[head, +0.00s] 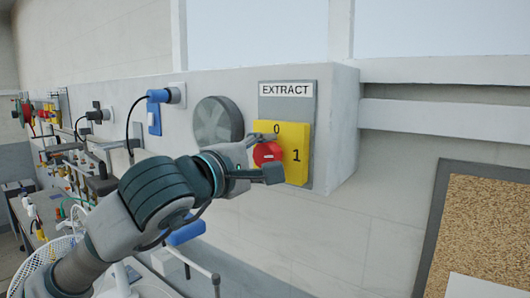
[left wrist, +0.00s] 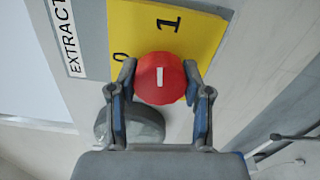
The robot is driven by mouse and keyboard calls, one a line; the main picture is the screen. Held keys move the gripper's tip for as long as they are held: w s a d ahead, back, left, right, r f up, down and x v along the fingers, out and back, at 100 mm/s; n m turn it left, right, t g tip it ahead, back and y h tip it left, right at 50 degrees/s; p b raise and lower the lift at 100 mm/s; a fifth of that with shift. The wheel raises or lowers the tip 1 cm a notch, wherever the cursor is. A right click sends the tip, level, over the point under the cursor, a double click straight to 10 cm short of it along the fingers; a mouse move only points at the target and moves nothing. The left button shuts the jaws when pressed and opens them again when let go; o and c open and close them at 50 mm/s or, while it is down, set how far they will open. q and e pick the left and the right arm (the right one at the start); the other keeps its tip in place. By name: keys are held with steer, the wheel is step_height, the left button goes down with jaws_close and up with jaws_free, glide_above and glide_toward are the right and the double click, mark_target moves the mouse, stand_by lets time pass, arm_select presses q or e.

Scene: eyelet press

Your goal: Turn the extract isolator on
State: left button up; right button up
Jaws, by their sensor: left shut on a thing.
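The extract isolator is a yellow plate (head: 296,142) on a grey panel labelled EXTRACT, with 0 at its top and 1 at its right. Its red round knob (head: 266,153) shows in the left wrist view (left wrist: 160,78) with a short white bar on its face. The bar runs up and down there, roughly toward the 1 on the yellow plate (left wrist: 187,37), not toward the 0. My left gripper (head: 265,157) is shut on the knob, one finger above and one below in the head view. In the left wrist view its fingers (left wrist: 160,95) flank the knob. My right gripper is out of view.
A round grey disc (head: 218,123) is on the wall just left of the isolator. A blue wall fitting (head: 155,112) and a bench with several fittings lie further left. A cork board (head: 489,240) hangs at lower right. The wall right of the isolator is bare.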

arm_select(q)
steer(key=shift+m, duration=0.7)
steer(key=shift+f, duration=0.15)
steer(key=o, duration=1.2)
steer(key=shift+w+d, duration=0.1)
steer(key=v, duration=1.2)
steer(key=shift+w, duration=0.1)
